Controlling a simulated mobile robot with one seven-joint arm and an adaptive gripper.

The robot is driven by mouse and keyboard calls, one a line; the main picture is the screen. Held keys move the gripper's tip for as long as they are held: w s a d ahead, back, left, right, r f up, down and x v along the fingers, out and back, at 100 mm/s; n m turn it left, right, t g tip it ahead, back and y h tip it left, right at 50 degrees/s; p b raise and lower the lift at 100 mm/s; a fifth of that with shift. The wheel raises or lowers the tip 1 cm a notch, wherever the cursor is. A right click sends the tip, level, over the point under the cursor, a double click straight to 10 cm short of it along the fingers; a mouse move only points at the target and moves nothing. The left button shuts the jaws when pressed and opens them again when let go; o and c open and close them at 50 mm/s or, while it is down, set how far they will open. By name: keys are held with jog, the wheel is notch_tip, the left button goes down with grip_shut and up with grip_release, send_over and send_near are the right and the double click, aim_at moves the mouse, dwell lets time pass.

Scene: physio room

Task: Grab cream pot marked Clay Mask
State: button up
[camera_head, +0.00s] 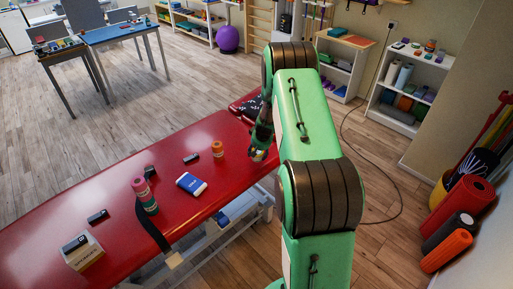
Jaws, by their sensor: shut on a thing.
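My gripper (261,142) is at the far right end of the red treatment table, low over its surface beside a dark patterned cushion. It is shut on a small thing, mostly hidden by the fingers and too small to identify. No Clay Mask label can be read on anything in view. A small orange jar-like container (217,149) stands on the table to the left of my gripper, apart from it.
Shelves (413,84) and rolled mats (460,208) stand at right. Floor is open at left.

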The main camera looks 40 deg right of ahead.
aim_at(258, 159)
jog(key=shift+s+a+r, duration=0.1)
jog(key=shift+s+a, duration=0.45)
jog(key=shift+s, duration=0.25)
jog(key=shift+s+a+r, duration=0.1)
jog(key=shift+s+a, duration=0.45)
jog(key=shift+s, duration=0.25)
